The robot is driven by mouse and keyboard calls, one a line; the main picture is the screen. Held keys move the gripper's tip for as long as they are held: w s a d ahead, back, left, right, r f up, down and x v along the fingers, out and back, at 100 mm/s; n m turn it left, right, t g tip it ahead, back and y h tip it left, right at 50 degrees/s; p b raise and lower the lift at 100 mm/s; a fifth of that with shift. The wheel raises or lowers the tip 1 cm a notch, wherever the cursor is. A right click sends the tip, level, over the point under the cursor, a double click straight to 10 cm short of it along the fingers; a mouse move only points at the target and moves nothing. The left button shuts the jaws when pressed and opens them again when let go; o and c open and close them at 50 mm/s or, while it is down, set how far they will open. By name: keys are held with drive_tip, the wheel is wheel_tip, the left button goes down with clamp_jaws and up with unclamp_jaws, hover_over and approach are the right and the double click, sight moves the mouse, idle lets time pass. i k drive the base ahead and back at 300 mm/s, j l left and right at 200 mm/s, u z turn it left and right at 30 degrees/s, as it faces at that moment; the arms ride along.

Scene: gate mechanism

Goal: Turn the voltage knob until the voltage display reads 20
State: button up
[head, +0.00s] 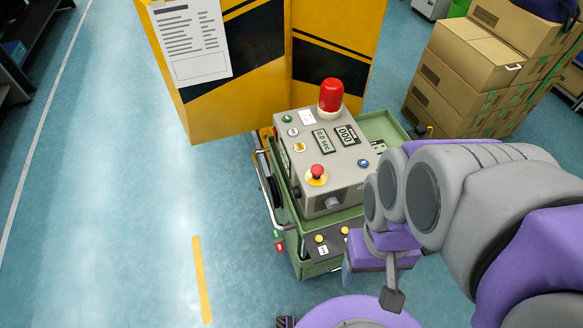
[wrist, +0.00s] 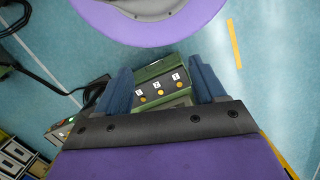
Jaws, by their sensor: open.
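A grey control box (head: 330,182) sits on a green cart in the head view. Its sloped top carries two small displays: one (head: 321,140) seems to read 0.0 sec, the other (head: 346,134) seems to read 000. A blue knob or button (head: 363,163) is at the top's right edge, and a dark round knob (head: 333,202) is on the front face. I cannot tell which one is the voltage knob. My gripper (wrist: 162,84) is open and empty in the wrist view, over a lower panel with yellow buttons (wrist: 158,92) labelled with numbers. It is low, right of and below the box in the head view.
A red emergency button (head: 317,172) and a red beacon (head: 330,97) stick up from the box. The green cart (head: 310,268) has a metal handle on its left. A yellow barrier (head: 215,110) stands behind, and cardboard boxes (head: 470,75) at upper right. The floor at left is clear.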

sight(296, 192)
drive_tip(key=j+z, duration=0.15)
drive_tip(key=j, duration=0.3)
drive_tip(key=k+j+z, duration=0.15)
drive_tip(key=j, duration=0.3)
drive_tip(key=j+z, duration=0.2)
drive_tip(key=j, duration=0.25)
drive_tip(key=k+j+z, duration=0.15)
drive_tip(key=j, duration=0.25)
drive_tip(key=k+j+z, duration=0.15)
drive_tip(key=j, duration=0.25)
drive_tip(key=k+j+z, duration=0.15)
drive_tip(key=j, duration=0.25)
drive_tip(key=k+j+u, duration=0.15)
drive_tip(key=j, duration=1.3)
drive_tip(key=i, duration=0.1)
